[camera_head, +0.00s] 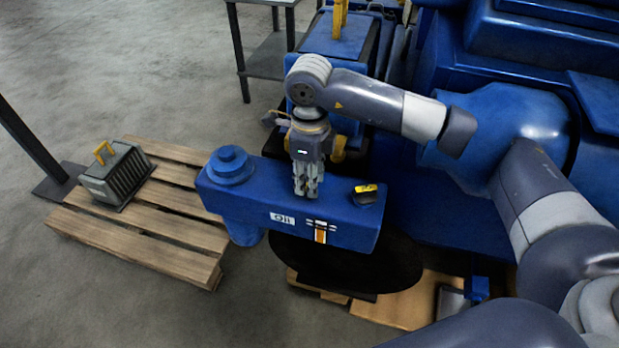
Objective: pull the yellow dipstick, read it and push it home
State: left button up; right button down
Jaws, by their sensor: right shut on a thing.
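My right gripper (307,190) points down over the top of the blue block marked OIL (240,205), near its middle. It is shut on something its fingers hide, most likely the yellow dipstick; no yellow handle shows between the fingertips. I cannot tell how far the dipstick is in or out. A strip with an orange part and pale marks (320,234) is on the block's front face, beside the OIL label (282,218). My left gripper is not in view.
A black cap with a yellow top (366,192) sits on the block right of the gripper. A round blue cap (231,165) is at its left end. A wooden pallet (160,235) carries a grey finned box with a yellow handle (112,178). Blue machinery (545,40) fills the upper right.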

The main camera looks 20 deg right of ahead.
notch_tip(320, 180, up, 10)
jog(key=shift+r, duration=0.1)
jog(key=c, duration=1.2)
grip_release()
notch_tip(320, 180, up, 12)
jog(key=shift+f, duration=0.1)
